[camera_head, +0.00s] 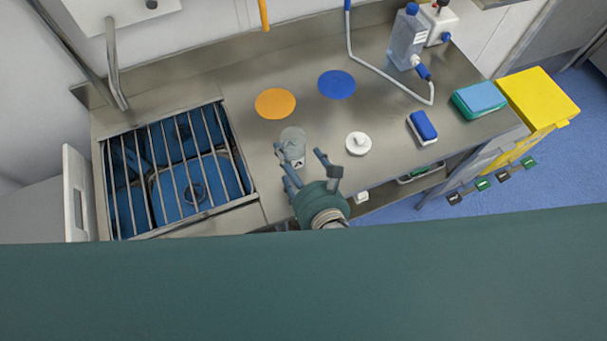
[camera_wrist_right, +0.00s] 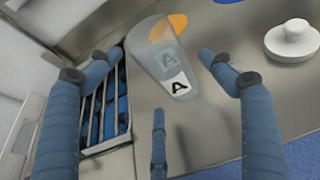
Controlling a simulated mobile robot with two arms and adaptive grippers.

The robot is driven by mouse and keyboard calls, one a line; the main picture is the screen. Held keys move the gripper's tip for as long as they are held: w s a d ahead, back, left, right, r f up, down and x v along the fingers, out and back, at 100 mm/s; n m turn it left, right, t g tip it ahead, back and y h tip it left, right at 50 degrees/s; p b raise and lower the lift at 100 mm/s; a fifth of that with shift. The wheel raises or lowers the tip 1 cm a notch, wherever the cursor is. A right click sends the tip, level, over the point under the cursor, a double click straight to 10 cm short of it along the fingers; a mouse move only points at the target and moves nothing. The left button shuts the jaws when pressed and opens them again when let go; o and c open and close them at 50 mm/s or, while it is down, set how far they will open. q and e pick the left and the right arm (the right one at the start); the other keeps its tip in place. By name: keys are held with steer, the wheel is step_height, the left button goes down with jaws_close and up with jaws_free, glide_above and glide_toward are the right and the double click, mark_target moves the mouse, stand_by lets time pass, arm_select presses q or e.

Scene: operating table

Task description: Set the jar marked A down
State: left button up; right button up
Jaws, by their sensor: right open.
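The jar marked A (camera_head: 292,142) is clear glass with a white label bearing a black A. It appears to stand upright on the steel counter, in front of the orange disc. In the right wrist view the jar (camera_wrist_right: 154,50) shows between my spread fingers. My right gripper (camera_head: 305,161) is open, its fingertips close around the near side of the jar. In the wrist view the gripper (camera_wrist_right: 160,75) shows gaps between its fingers and the glass. Whether any finger touches the jar is unclear. My left gripper is not in view.
A white knobbed lid (camera_head: 358,145) lies right of the jar. Orange (camera_head: 275,103) and blue (camera_head: 336,84) discs lie behind. A barred sink (camera_head: 180,170) is at left. A blue-and-white block (camera_head: 422,127), a sponge-like box (camera_head: 479,99) and a bottle (camera_head: 407,38) stand at right.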

steer(key=v, duration=0.6)
steer(key=shift+s+r+b, duration=0.25)
steer(key=shift+s+b, duration=0.1)
steer(key=shift+b, duration=0.05)
steer(key=shift+d, duration=0.15)
